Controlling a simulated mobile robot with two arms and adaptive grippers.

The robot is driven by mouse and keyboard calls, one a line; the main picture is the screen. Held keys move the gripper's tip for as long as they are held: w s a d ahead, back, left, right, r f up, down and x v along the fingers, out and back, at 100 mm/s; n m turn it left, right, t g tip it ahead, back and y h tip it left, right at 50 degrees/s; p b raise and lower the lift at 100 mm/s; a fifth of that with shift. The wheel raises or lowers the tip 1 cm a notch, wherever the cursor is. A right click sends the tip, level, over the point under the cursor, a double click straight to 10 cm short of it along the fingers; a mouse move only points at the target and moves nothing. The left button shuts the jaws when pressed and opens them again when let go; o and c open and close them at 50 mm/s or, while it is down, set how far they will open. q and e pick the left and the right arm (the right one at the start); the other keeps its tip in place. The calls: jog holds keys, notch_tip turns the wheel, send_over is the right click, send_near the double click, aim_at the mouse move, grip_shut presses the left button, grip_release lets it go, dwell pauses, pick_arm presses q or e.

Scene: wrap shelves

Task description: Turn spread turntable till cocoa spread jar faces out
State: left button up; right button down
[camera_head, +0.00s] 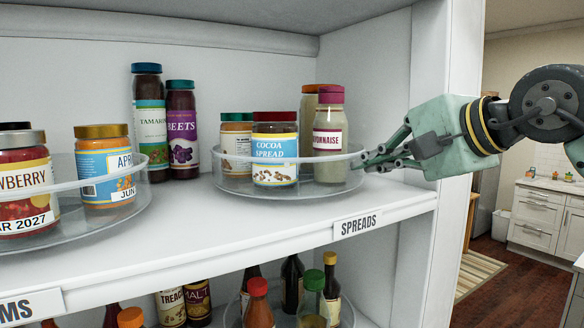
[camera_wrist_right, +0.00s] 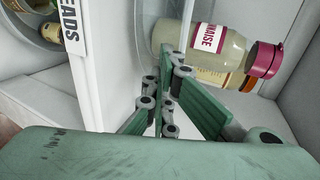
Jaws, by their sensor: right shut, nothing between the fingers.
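The spread turntable (camera_head: 232,187) is a clear round tray with a low rim on the upper shelf, behind the SPREADS label. The cocoa spread jar (camera_head: 275,160), with a dark red lid and blue label, stands at its front with the label facing out. A mayonnaise bottle (camera_head: 329,140) with a magenta cap stands to its right; it also shows in the right wrist view (camera_wrist_right: 213,42). My right gripper (camera_head: 362,164) is shut and empty, its fingertips at the turntable's right rim beside the mayonnaise bottle. Whether they touch the rim I cannot tell. My left gripper is not in view.
A second clear turntable (camera_head: 140,200) with strawberry and apricot jars stands at left. Tamarind (camera_head: 149,125) and beets (camera_head: 182,130) jars stand behind, between the turntables. The shelf's right side panel (camera_head: 440,120) is close to my right gripper. Bottles fill the lower shelf.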

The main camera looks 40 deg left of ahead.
jog(key=shift+s+f, duration=0.15)
jog(key=shift+w+d+b, duration=0.35)
jog(key=shift+w+d, duration=0.05)
jog(key=shift+d, duration=0.9)
jog(key=v, duration=1.2)
jog(key=shift+d, duration=0.1)
